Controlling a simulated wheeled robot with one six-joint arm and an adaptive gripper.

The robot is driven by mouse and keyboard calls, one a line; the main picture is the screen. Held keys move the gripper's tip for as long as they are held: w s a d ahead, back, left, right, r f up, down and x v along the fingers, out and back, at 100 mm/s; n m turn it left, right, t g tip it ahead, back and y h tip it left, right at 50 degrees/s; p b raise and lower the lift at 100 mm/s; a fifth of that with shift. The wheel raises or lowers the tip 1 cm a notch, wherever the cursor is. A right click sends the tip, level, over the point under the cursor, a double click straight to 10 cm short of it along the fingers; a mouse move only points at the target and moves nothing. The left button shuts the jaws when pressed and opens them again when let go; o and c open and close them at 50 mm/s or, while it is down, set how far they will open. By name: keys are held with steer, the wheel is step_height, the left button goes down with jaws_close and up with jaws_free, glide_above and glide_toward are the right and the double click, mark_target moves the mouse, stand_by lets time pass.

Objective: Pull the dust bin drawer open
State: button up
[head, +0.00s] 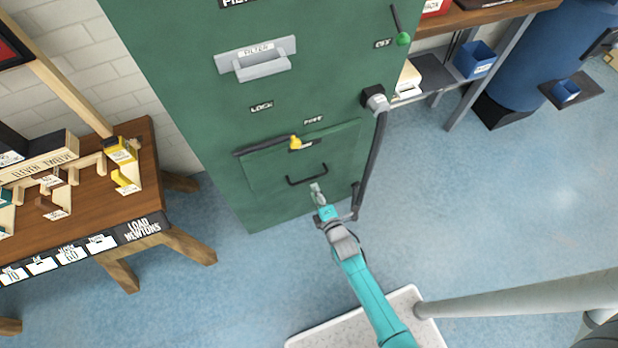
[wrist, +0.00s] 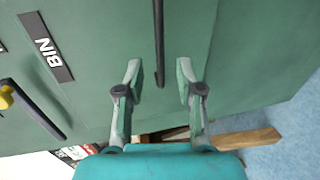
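The dust bin drawer front (head: 262,177) is a green panel low on the green cabinet, and I see no gap around it. Its dark bar handle (head: 307,178) is near the panel's middle. In the wrist view the handle (wrist: 159,35) runs down from the top edge, and its lower end shows between my two fingers. My gripper (head: 315,187) is open and looks empty, just below the handle in the head view. In the wrist view its fingertips (wrist: 160,72) are apart on either side of the bar's line; I see no clear contact. The BIN label (wrist: 46,46) is left of the handle.
A black lever (head: 265,147) with a yellow knob crosses the drawer's top edge. A dark hose (head: 374,155) runs down the cabinet's right side, close to my arm. A wooden table (head: 125,195) stands left. Blue floor (head: 480,220) is clear to the right.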

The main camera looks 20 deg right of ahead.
mark_target(309, 178)
steer(key=shift+x, duration=3.45)
jaws_close()
